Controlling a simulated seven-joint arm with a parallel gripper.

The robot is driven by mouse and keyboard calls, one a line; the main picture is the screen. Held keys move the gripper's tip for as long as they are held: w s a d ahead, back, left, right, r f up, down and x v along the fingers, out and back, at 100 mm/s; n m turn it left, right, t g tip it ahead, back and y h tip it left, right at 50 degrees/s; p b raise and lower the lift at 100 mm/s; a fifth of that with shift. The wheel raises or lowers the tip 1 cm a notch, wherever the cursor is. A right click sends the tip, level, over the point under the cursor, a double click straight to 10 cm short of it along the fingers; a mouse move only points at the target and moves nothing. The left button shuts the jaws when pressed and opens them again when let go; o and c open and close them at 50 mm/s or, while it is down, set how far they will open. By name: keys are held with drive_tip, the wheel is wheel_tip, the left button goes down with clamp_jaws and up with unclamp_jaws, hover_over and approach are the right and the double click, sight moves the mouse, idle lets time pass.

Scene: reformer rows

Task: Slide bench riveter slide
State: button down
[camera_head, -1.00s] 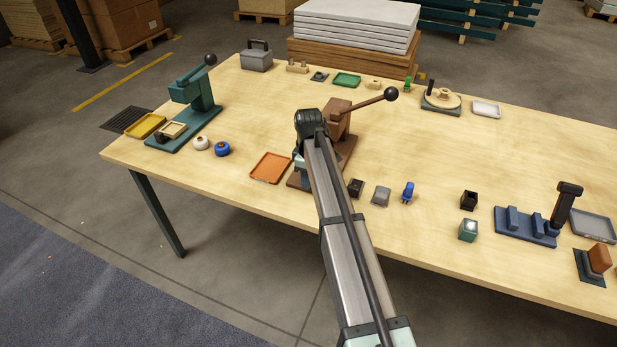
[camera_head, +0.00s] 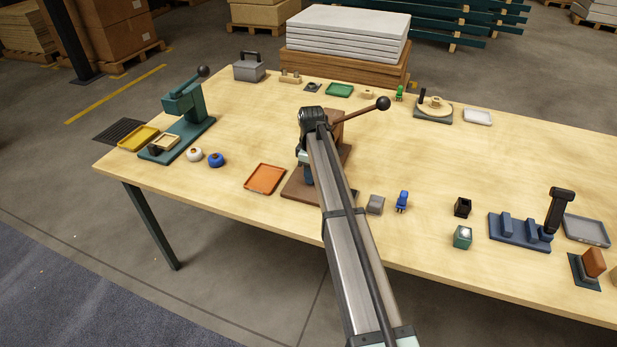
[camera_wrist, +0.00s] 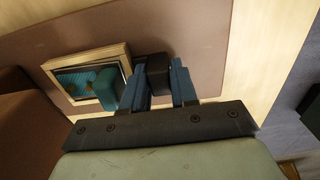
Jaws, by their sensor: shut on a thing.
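The brown bench riveter (camera_head: 338,122) stands mid-table on a flat base plate (camera_head: 295,190), its lever with a black ball knob pointing right. My arm covers much of it in the head view. In the wrist view, its slide is a pale wood-rimmed tray (camera_wrist: 62,67) on the brown base plate (camera_wrist: 203,35), with teal pieces inside. A dark block handle (camera_wrist: 157,68) sits at the tray's right end. My gripper (camera_wrist: 159,83) is shut on this handle, a blue finger on each side. In the head view, my gripper (camera_head: 308,174) is low over the base plate, partly hidden.
An orange tray (camera_head: 265,179) lies just left of the base plate. A grey block (camera_head: 375,205) and a blue figure-like piece (camera_head: 401,201) stand to the right of my arm. A green press (camera_head: 187,105) stands at the far left.

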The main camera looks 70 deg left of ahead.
drive_tip(key=c, duration=1.2)
unclamp_jaws()
drive_tip(key=shift+c, duration=0.2)
drive_tip(key=shift+r, duration=0.1)
wheel_tip(320, 180, up, 14)
